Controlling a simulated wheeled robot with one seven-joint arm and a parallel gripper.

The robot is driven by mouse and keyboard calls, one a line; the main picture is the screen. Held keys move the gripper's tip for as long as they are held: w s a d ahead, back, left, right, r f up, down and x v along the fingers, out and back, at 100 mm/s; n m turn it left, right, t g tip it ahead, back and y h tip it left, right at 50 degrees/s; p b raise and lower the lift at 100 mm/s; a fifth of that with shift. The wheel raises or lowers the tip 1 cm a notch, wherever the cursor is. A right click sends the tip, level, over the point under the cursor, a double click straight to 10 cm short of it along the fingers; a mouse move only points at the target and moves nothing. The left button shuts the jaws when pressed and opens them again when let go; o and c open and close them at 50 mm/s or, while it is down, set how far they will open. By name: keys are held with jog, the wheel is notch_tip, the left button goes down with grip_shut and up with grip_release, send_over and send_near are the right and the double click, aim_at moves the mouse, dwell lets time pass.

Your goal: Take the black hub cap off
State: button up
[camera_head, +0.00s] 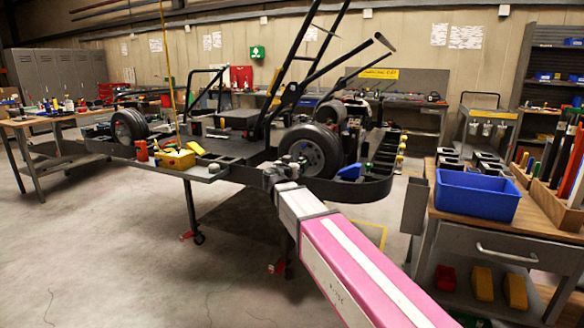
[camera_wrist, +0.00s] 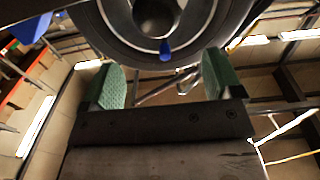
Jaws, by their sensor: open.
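The kart's near wheel (camera_head: 325,136) is a black tyre with a grey rim, facing me at the kart's side in the head view. In the wrist view, its round rim (camera_wrist: 108,30) fills the top. A dark round centre (camera_wrist: 155,16), which may be the black hub cap, is partly cut off by the top edge. A small blue piece (camera_wrist: 165,50) sits just below it. My gripper (camera_wrist: 162,80) is open and empty, its green-padded fingers apart below the wheel's centre. In the head view, my arm's end is in front of the wheel's lower left, its fingers hard to make out.
The kart's dark frame and bumper (camera_head: 365,188) surround the wheel on its stand. A yellow box (camera_head: 176,159) lies on the side ledge at left. At right, a workbench holds a blue bin (camera_head: 477,195) and upright tools. Open floor lies at front left.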

aim_at(300, 159)
jog(key=x, duration=0.8)
jog(key=c, duration=1.1)
jog(key=shift+v, duration=3.05)
jog(key=shift+s, duration=0.1)
